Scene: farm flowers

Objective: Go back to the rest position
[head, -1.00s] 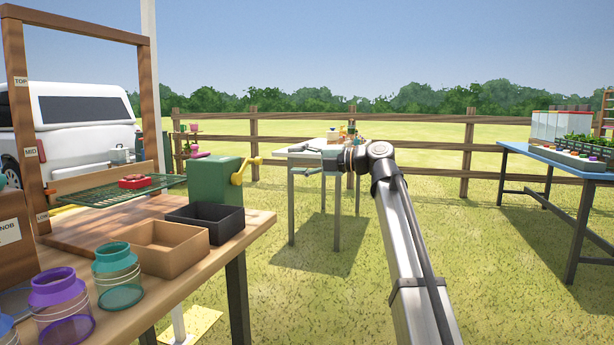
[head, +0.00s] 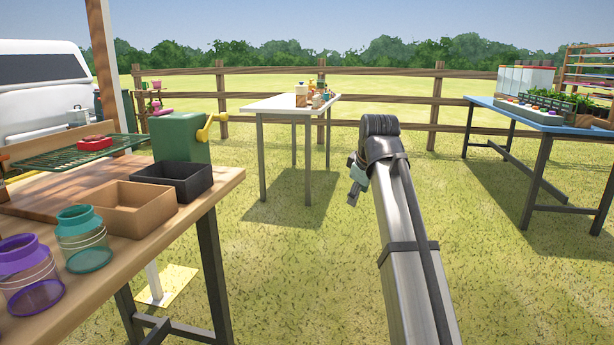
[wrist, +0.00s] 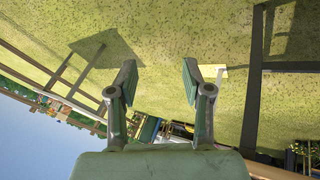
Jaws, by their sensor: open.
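My gripper (wrist: 158,85) is open in the wrist view, its two fingers wide apart with nothing between them. Grass shows behind the fingers, and the wrist picture is strongly tilted. In the head view my arm rises from the bottom, right of centre, and folds at its top. A small grey-green part of my arm's end shows just left of that fold, above the grass. The fingers cannot be made out clearly there. My gripper is apart from the tables.
A wooden workbench (head: 130,262) stands at the left with jars, an open brown box (head: 133,207), a black box (head: 172,179) and a green machine (head: 181,138). A white table (head: 275,106) stands ahead, a blue table (head: 520,113) at the right. Grass between them is clear.

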